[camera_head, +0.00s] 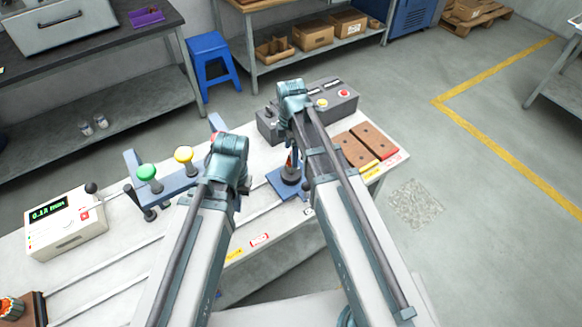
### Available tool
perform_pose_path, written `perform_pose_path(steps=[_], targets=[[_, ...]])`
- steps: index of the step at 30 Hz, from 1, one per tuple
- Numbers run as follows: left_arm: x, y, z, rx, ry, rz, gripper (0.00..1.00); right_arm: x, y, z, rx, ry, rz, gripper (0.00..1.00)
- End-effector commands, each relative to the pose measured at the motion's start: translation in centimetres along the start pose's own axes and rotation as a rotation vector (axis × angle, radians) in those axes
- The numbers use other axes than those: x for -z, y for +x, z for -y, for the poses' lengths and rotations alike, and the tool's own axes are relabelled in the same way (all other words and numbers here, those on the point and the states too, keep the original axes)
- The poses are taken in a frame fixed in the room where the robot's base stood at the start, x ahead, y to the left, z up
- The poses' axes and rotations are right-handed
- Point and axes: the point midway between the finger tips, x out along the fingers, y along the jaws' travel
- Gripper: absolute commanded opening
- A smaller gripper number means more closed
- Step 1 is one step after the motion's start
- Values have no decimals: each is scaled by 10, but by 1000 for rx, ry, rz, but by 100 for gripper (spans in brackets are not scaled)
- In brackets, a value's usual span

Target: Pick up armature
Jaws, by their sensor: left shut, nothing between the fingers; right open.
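At the bottom left edge of the bench, an orange-and-copper part that looks like an armature (12,308) rests on a brown block, partly cut off by the frame. My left gripper (243,187) is over the middle of the bench, shut and empty, mostly hidden behind its wrist. My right gripper (284,126) is further back and to the right, open; its fingertips are hidden by the arm. Both are far from that part.
A blue stool (212,62) stands behind. The floor at right is clear.

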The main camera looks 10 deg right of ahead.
Motion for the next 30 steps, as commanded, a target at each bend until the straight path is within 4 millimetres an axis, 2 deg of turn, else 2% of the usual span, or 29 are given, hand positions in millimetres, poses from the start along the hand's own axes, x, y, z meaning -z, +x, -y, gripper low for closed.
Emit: perform_pose_path(steps=[1,3,9,18,30], targets=[[1,12,-1,0,0,0,0,0,12,0,0,0,0,84],[1,21,-2,0,0,0,0,1,21,1,0,0,0,84],[2,42,-4,0,0,0,0,1,42,1,0,0,0,84],[2,41,-4,0,0,0,0,1,41,1,0,0,0,83],[2,41,-4,0,0,0,0,1,41,1,0,0,0,11]])
